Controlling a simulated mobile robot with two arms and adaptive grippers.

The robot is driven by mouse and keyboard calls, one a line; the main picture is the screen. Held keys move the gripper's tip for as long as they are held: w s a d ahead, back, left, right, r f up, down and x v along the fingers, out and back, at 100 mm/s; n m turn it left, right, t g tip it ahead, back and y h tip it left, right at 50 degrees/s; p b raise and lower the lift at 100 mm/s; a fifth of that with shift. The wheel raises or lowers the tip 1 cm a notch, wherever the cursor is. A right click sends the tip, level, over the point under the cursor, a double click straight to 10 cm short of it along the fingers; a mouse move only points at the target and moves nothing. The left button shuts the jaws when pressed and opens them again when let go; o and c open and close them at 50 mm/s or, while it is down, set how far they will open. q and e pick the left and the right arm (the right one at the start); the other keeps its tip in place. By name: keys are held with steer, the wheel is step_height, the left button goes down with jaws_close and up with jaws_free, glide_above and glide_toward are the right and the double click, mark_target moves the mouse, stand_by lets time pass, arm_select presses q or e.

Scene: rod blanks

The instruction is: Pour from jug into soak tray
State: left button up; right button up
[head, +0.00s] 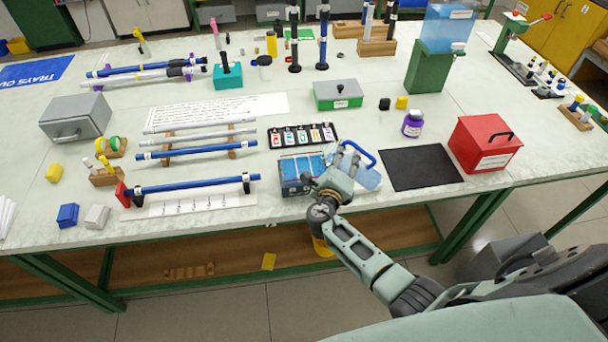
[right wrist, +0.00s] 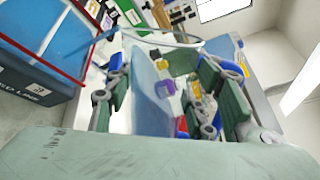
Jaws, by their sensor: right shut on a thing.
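The jug (head: 367,178) is pale, see-through blue with a bright blue handle. It is tilted beside the right end of the soak tray. My right gripper (head: 338,181) is shut on the jug, which shows between its fingers in the right wrist view (right wrist: 152,92). The soak tray (head: 290,187) is a dark grey box with blue liquid inside, at the table's front edge. In the right wrist view the tray (right wrist: 35,85) is at upper left, and a thin blue streak runs from the jug's side towards it. My gripper partly hides the jug's mouth. My left gripper is not in view.
A black mat (head: 420,169) and a red box (head: 485,145) lie to the right. A tray of colored tags (head: 302,136) is behind the soak tray. A rack with a blue rod (head: 195,186) stands to its left, and a purple-labelled bottle (head: 412,124) behind the mat.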

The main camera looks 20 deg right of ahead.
steer(key=shift+r, duration=0.2)
steer(key=shift+n+p, duration=0.3)
steer(key=shift+p, duration=0.15)
stand_by(0.6)
steer(key=shift+w+r+p, duration=0.1)
steer(key=shift+r+p, duration=0.1)
steer(key=shift+p, duration=0.4)
steer(key=shift+n, duration=0.3)
steer(key=shift+a+r, duration=0.1)
steer(key=shift+r, duration=0.1)
stand_by(0.3)
steer(key=shift+n, duration=0.3)
stand_by(0.5)
